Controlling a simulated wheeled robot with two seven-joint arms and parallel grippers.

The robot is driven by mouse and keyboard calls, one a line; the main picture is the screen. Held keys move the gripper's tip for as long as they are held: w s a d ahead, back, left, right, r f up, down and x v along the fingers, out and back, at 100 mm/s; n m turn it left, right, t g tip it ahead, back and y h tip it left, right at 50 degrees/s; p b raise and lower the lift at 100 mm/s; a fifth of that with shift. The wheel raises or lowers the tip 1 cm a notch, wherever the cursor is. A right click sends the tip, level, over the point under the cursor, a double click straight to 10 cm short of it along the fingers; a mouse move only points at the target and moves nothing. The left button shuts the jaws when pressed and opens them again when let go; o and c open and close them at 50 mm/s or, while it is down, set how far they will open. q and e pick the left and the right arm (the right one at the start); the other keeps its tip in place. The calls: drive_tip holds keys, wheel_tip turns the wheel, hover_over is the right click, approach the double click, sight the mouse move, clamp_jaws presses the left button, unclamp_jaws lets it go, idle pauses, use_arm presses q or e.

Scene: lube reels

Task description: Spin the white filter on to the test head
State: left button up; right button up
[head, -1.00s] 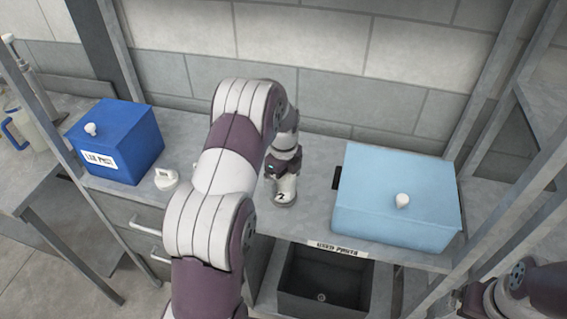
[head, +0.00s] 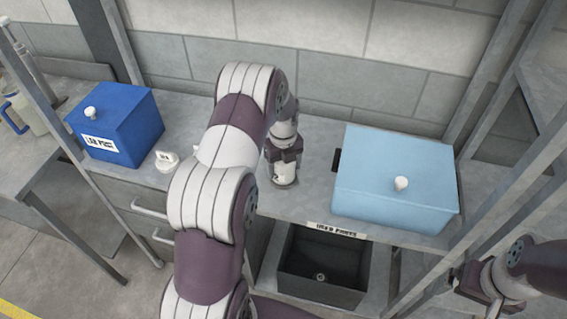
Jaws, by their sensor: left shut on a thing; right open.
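The white filter (head: 284,174), a small white cylinder with dark marks, stands upright on the bench in the middle of the head view. My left gripper (head: 285,158) is shut on its upper part from above. A grey round base, which looks like the test head (head: 284,185), shows just under the filter. I cannot tell whether the two touch or are threaded together. My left arm hides the bench to the left of it. My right gripper (head: 466,283) is open and empty at the lower right, away from the filter.
A dark blue lidded box (head: 130,127) and a small white labelled piece (head: 167,160) stand to the left. A light blue lidded box (head: 385,190) stands to the right. A dark open bin (head: 325,265) sits below the bench front. Upright posts (head: 500,225) flank the bench.

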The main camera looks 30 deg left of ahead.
use_arm(q)
drive_tip(key=m, duration=0.5)
drive_tip(key=shift+f+p, duration=0.1)
drive_tip(key=shift+p, duration=0.2)
drive_tip(key=o, duration=1.3)
